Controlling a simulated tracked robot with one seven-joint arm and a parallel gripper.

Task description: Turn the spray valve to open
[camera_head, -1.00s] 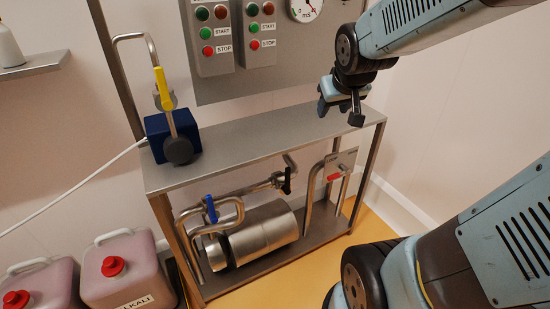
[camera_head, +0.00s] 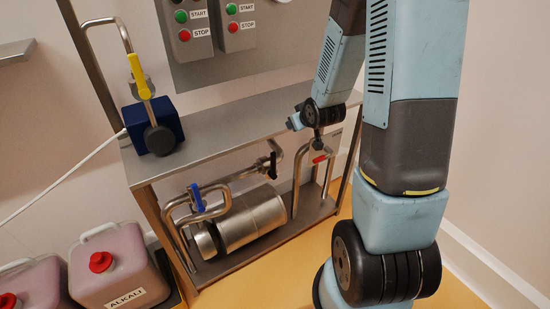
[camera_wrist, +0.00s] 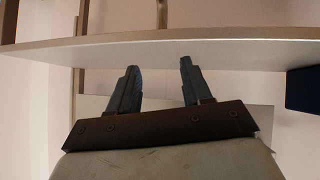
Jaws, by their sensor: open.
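No label in view names the spray valve. A yellow-handled valve (camera_head: 138,76) is on the bent steel pipe above the blue box, its handle in line with the pipe. Under the bench, the pipework has a blue handle (camera_head: 197,198), a black handle (camera_head: 273,165) and a red handle (camera_head: 319,159). My gripper (camera_wrist: 157,66) is open and empty in the wrist view, its fingers below a shelf-like edge. In the head view, the end of my arm is by the right end of the bench, near the red and black handles, touching none that I can see; its fingers are unclear.
The steel bench (camera_head: 225,122) carries the blue box (camera_head: 165,130). A steel cylinder (camera_head: 255,220) lies on its lower shelf. Alkali canisters (camera_head: 118,275) stand at lower left. A button panel (camera_head: 225,45) is above. Yellow floor is clear at front.

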